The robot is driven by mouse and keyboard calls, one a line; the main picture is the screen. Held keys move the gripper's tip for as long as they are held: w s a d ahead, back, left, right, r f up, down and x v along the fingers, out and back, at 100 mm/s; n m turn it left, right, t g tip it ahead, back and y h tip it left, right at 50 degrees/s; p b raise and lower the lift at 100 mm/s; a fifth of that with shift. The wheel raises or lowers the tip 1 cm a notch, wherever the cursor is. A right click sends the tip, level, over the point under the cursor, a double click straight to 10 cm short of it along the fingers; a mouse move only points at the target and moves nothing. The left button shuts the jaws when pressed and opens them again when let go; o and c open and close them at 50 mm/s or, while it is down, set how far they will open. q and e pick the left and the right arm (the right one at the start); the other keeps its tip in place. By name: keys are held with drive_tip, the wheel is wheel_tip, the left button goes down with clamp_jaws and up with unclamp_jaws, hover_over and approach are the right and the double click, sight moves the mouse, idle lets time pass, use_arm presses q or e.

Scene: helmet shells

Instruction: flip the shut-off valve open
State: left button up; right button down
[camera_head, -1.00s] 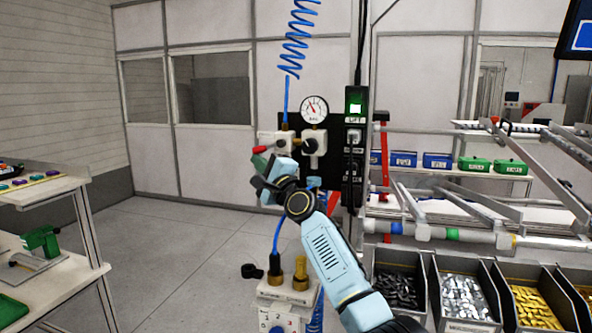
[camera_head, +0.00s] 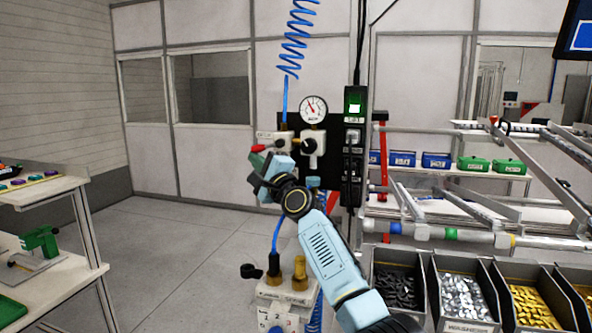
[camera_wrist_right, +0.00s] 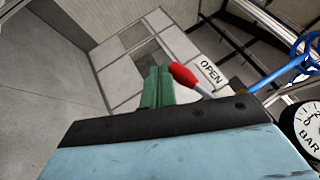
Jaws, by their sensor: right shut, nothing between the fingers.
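The shut-off valve (camera_head: 277,138) is a white block on the black wall panel, below the blue coiled hose. Its lever ends in a red grip (camera_head: 257,148) and points out to the left. In the right wrist view the red grip (camera_wrist_right: 183,75) on its pale stem shows beside an "OPEN" label (camera_wrist_right: 211,72). My right gripper (camera_head: 259,166) is shut and empty, just below the red grip. Its green fingertips (camera_wrist_right: 157,88) appear close beside the grip in the wrist view; I cannot tell whether they touch it. My left gripper is not in view.
A white unit with brass fittings (camera_head: 287,295) stands below. Parts bins (camera_head: 462,325) fill the lower right. Open floor lies to the left.

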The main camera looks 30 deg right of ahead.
drive_tip(key=shift+s+f, duration=0.1)
idle(0.6)
drive_tip(key=v, duration=1.3)
